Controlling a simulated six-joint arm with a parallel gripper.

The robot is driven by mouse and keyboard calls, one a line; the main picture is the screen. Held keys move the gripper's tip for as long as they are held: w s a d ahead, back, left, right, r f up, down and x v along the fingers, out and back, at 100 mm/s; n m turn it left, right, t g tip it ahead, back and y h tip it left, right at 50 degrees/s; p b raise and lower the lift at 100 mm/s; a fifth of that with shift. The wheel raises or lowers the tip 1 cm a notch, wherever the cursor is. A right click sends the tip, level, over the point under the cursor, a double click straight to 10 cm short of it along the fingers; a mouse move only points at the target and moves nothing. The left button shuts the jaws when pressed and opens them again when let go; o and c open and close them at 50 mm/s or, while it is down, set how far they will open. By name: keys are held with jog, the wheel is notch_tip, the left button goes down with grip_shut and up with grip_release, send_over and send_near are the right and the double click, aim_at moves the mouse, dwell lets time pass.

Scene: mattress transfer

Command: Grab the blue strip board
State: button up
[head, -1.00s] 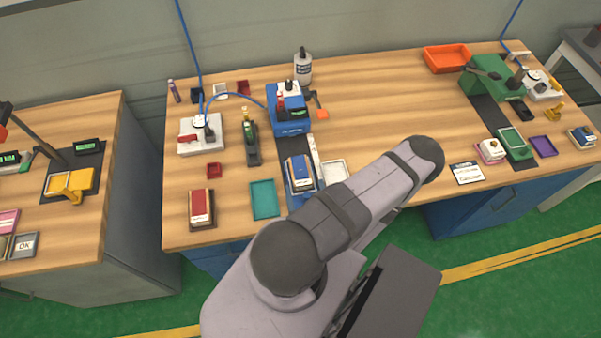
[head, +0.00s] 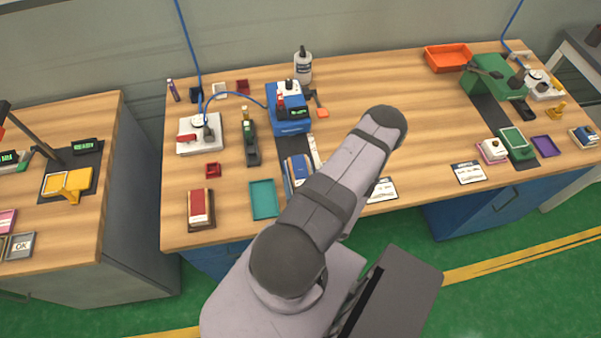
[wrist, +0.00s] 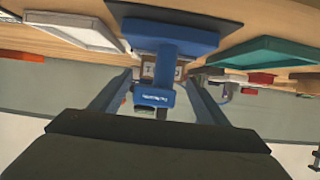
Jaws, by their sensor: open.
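My arm covers part of the holder's lower end. In the head view the gripper is hidden behind my arm.
A blue press (head: 289,110) stands behind the holder. A teal tray (head: 263,199) and a red-topped stack (head: 200,205) lie to its left. White cards (head: 381,190) lie near the front edge. The bench's middle right is largely clear.

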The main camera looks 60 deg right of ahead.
aim_at(302, 175)
jog(key=shift+b+x, duration=0.3)
jog(key=shift+x, duration=1.05)
jog(key=shift+r, duration=0.1)
jog(key=c, duration=1.3)
jog(key=shift+r, duration=0.1)
jog(key=shift+r, duration=0.55)
notch_tip(302, 175, up, 7)
jog(key=shift+r+p, duration=0.2)
jog(key=shift+p, duration=0.6)
jog(key=shift+r+p, duration=0.65)
jog(key=shift+p, duration=0.05)
